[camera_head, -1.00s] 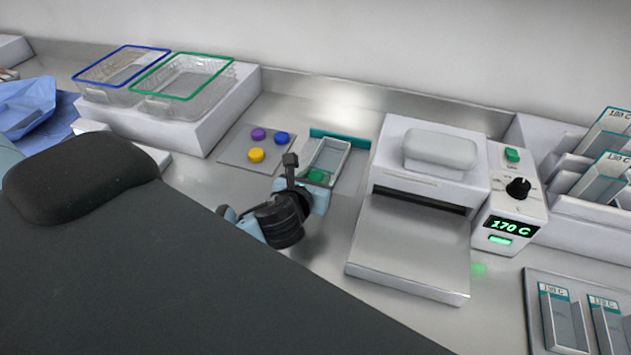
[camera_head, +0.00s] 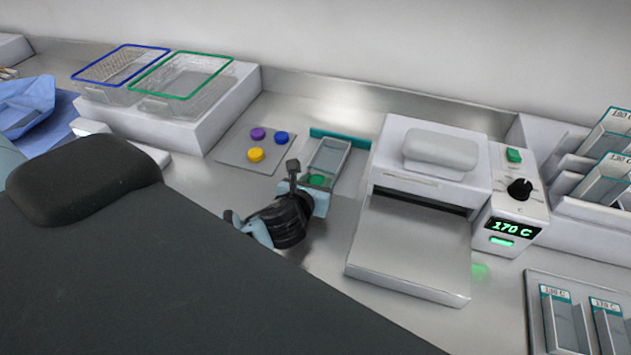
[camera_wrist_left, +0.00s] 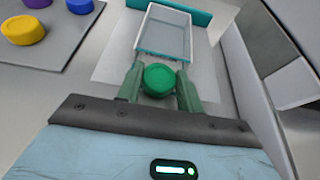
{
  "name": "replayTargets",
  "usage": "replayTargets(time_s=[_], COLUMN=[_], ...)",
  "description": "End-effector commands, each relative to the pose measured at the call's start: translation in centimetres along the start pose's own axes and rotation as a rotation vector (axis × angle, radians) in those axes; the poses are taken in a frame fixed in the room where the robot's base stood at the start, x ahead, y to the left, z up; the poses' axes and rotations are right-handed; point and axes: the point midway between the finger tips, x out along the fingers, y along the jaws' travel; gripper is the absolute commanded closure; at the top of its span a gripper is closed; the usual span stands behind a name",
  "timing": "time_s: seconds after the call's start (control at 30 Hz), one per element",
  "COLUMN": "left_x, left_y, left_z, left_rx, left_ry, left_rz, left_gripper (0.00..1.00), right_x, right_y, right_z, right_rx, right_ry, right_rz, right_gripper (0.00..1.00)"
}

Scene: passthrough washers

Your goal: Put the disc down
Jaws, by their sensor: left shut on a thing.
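The green disc (camera_wrist_left: 159,80) is between the two fingers of my left gripper (camera_wrist_left: 160,90), which is shut on it. In the head view the green disc (camera_head: 317,180) shows just past my left gripper (camera_head: 308,186). The disc is at the near end of a clear, open-topped pouch or tray (camera_wrist_left: 165,32), which lies on a pale mat with a teal strip (camera_head: 340,137) at its far edge. I cannot tell whether the disc touches the surface below. My right gripper is not in view.
A grey mat (camera_head: 232,155) with purple (camera_head: 258,134), blue (camera_head: 281,138) and yellow (camera_head: 256,155) discs lies to the left. A sealer machine (camera_head: 430,150) reading 170 C stands close on the right. Wire baskets (camera_head: 185,75) stand at the back left.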

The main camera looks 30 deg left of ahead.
Motion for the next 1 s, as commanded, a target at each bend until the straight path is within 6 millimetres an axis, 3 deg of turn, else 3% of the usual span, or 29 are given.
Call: replayTargets(time_s=[0.1, 0.13, 0.3, 0.67, 0.77, 1.0], left_x=[0.1, 0.1, 0.1, -0.1, -1.3, -6.0], left_y=[0.0, 0.0, 0.0, 0.0, 0.0, -0.1], left_z=[-0.3, -0.3, -0.3, 0.1, 0.1, 0.2], left_rx=[0.001, 0.001, 0.0, 0.001, 0.001, 0.001], left_ry=[0.0, 0.0, 0.0, -0.001, -0.002, -0.002], left_rz=[0.0, 0.0, 0.0, 0.0, -0.002, -0.003], left_gripper=[0.85, 0.62, 0.42, 0.42, 0.42, 0.42], right_x=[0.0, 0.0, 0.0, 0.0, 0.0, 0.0], right_y=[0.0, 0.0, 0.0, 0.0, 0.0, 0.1], right_z=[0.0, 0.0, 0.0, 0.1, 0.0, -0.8], right_rx=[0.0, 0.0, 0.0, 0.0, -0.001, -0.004], right_ry=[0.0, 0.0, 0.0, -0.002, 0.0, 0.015], right_rz=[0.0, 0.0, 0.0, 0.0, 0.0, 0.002], right_gripper=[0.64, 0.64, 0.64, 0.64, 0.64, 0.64])
